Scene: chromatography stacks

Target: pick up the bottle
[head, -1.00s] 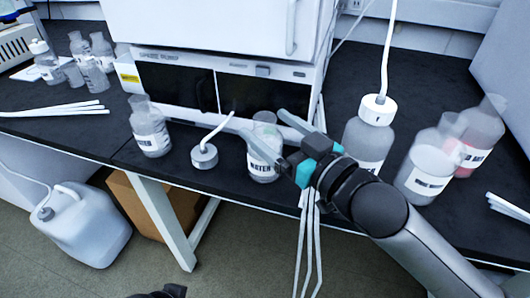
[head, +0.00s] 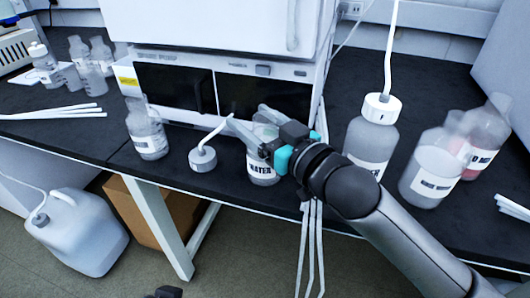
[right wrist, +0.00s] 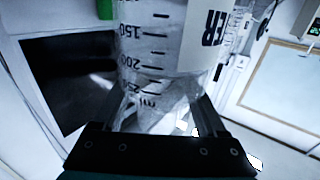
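The bottle labelled WATER (head: 260,172) stands upright on the black bench in front of the white instrument. It is clear, with a white label; my gripper hides part of its upper half. My right gripper (head: 247,114) is at its neck, with the two fingers spread on either side. In the right wrist view the bottle (right wrist: 165,50) appears upside down, with volume marks, and its narrow end lies between the open fingers (right wrist: 162,112). Whether a finger touches it I cannot tell.
A white-capped bottle with a tube (head: 371,140) and a labelled bottle (head: 432,170) stand right of my arm. A clear bottle (head: 148,135) and a white cap with a tube (head: 202,158) stand left. The instrument (head: 215,90) stands close behind.

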